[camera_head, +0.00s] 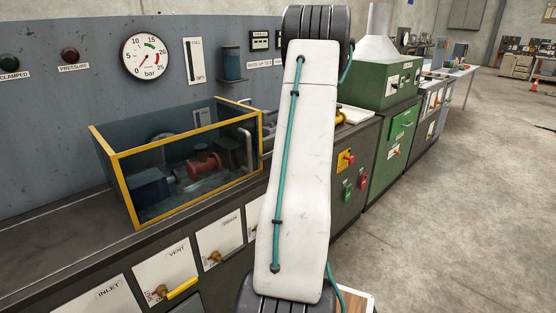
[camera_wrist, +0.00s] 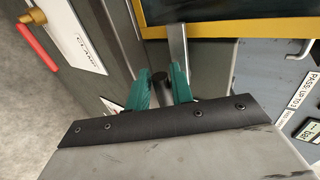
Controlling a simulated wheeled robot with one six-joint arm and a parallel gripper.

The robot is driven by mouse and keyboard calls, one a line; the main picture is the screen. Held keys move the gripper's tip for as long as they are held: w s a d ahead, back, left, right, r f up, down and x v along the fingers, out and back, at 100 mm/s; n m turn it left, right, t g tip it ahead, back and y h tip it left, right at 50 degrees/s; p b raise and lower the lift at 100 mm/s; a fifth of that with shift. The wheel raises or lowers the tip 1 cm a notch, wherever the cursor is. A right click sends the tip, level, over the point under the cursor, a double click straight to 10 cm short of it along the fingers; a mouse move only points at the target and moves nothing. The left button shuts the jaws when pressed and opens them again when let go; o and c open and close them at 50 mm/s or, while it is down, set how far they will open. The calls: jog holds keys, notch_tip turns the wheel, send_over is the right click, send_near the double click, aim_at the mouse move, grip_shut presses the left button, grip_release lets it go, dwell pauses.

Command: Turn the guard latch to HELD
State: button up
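The guard (camera_head: 195,150) is a clear box with a yellow frame on the bench at left. Its yellow edge (camera_wrist: 240,27) shows at the top right of the wrist view. My gripper (camera_wrist: 161,75) has two teal fingers, apart, at the bench's front edge just by the guard. A small black knob (camera_wrist: 160,79) sits between the fingertips; I cannot tell if they touch it. A grey metal bar (camera_wrist: 178,45) rises just beyond it. Knob and bar may be the guard latch, but no HELD mark is legible. My arm hides the gripper in the head view.
A CLAMP panel (camera_wrist: 77,40) with a red handle (camera_wrist: 38,48) is at the wrist view's upper left. A VENT panel (camera_head: 165,274) with a yellow handle is on the bench front. A pressure gauge (camera_head: 145,57) is on the back wall. Open floor (camera_head: 470,210) lies at right.

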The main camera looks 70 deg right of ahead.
jog(key=v, duration=0.7)
jog(key=shift+s+a+r, duration=0.15)
jog(key=shift+s+r, duration=0.05)
jog(key=shift+s, duration=0.1)
dwell(0.4)
